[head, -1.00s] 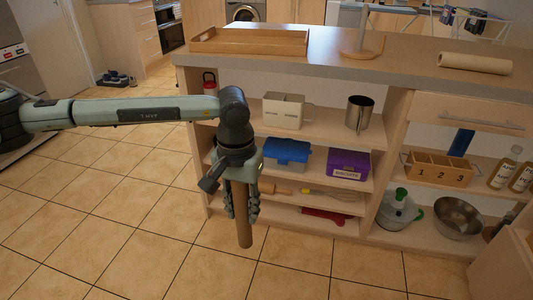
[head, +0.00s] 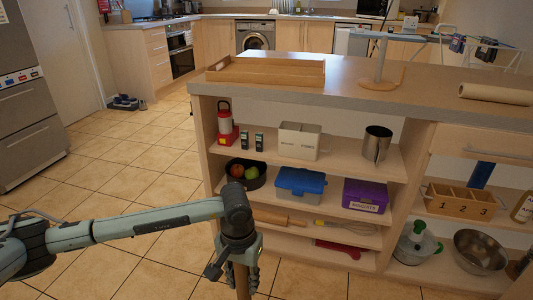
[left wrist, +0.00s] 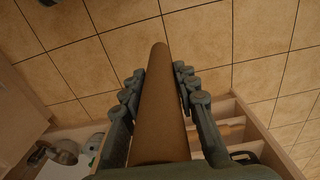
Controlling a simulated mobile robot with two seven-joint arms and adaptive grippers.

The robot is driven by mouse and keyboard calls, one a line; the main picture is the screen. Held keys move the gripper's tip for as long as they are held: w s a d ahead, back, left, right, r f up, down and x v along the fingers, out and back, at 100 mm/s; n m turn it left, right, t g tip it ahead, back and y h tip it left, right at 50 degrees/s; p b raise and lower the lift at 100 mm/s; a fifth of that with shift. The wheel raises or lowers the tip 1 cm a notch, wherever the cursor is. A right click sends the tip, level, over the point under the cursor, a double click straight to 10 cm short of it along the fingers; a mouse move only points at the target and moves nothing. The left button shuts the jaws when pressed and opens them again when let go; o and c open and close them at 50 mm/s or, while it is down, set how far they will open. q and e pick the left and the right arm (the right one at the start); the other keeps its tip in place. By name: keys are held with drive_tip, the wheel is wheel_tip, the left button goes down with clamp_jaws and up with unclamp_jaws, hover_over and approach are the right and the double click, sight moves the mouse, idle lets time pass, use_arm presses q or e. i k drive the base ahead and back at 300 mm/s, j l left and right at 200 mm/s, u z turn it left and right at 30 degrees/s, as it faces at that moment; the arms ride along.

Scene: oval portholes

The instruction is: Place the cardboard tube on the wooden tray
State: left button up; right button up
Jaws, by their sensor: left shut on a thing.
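The cardboard tube (left wrist: 160,115) is a long brown cylinder held between the fingers of my left gripper (left wrist: 158,95) in the left wrist view. In the head view my left gripper (head: 240,270) points down in front of the shelf unit, and the tube (head: 241,284) hangs below it, cut off by the lower picture edge. The wooden tray (head: 268,82) is a shallow, rimmed tray on the left end of the counter, above and behind my gripper. It looks empty, though its far floor is partly hidden. My right gripper is not in view.
The counter (head: 350,89) also bears a stand (head: 380,60) and a beige roll (head: 495,94) to the tray's right. Shelves below hold a lantern (head: 226,122), a metal cup (head: 376,144), a blue-lidded box (head: 300,183) and a purple box (head: 366,195). Open tiled floor (head: 110,185) lies left.

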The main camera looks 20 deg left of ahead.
sight(247, 71)
drive_tip(key=i+j, duration=0.15)
drive_tip(key=j, duration=0.2)
drive_tip(key=i+j+z, duration=0.1)
drive_tip(key=j, duration=0.3)
drive_tip(key=i+j, duration=0.1)
drive_tip(key=j, duration=0.25)
drive_tip(key=i+j+z, duration=0.1)
drive_tip(key=j, duration=0.3)
drive_tip(key=i+j, duration=0.15)
drive_tip(key=j, duration=0.25)
